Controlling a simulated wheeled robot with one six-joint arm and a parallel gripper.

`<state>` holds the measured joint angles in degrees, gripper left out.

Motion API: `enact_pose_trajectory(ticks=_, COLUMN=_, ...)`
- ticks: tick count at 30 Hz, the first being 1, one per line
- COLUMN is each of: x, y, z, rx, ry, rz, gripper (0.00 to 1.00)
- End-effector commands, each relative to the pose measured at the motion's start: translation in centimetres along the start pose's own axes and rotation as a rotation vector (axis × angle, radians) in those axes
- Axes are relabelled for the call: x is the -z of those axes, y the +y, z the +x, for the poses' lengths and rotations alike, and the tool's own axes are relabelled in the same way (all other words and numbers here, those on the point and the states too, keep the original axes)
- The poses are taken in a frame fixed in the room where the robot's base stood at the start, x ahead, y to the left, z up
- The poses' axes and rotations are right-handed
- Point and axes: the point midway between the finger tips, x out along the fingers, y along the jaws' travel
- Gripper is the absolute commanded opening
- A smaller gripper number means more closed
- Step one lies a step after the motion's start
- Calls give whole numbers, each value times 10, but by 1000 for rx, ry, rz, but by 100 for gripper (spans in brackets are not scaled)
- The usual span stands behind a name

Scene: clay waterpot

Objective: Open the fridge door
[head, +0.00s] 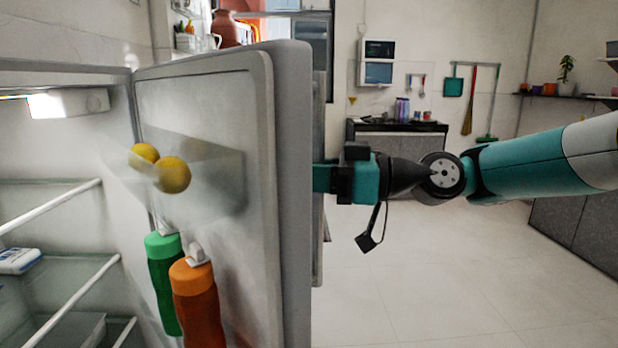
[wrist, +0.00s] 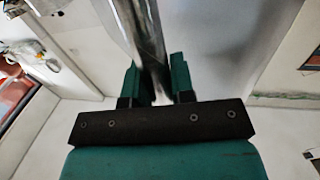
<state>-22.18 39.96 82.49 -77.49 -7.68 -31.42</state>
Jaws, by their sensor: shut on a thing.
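The fridge door (head: 292,190) stands wide open in the head view, its inner side facing me. Its inner shelves hold two yellow fruits (head: 172,175), a green bottle (head: 163,270) and an orange bottle (head: 195,300). The fridge interior (head: 45,210) is exposed at the left. My gripper (head: 322,178) is at the door's outer side; its fingertips are partly hidden behind the door edge. In the wrist view, my gripper (wrist: 155,82) is shut on the long metal door handle (wrist: 146,40), one teal finger on each side.
Glass shelves with white front bars (head: 75,295) are inside the fridge. A dark-topped counter (head: 400,128) stands at the back, and a grey cabinet (head: 580,225) is at the right. The tiled floor (head: 430,285) between them is clear.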

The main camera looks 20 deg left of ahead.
Motion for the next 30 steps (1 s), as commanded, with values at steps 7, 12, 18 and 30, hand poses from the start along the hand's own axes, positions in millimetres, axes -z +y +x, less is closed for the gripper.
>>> enact_pose_trajectory(ticks=7, x=3, y=2, z=-4, rx=-8, ry=5, rz=-3, gripper=0)
enact_pose_trajectory(ticks=12, x=4, y=3, z=-6, rx=-11, ry=6, rz=-4, gripper=0)
enact_pose_trajectory(ticks=18, x=4, y=3, z=-6, rx=-11, ry=6, rz=-4, gripper=48)
enact_pose_trajectory(ticks=30, x=2, y=2, z=-4, rx=-7, ry=3, rz=-3, gripper=48)
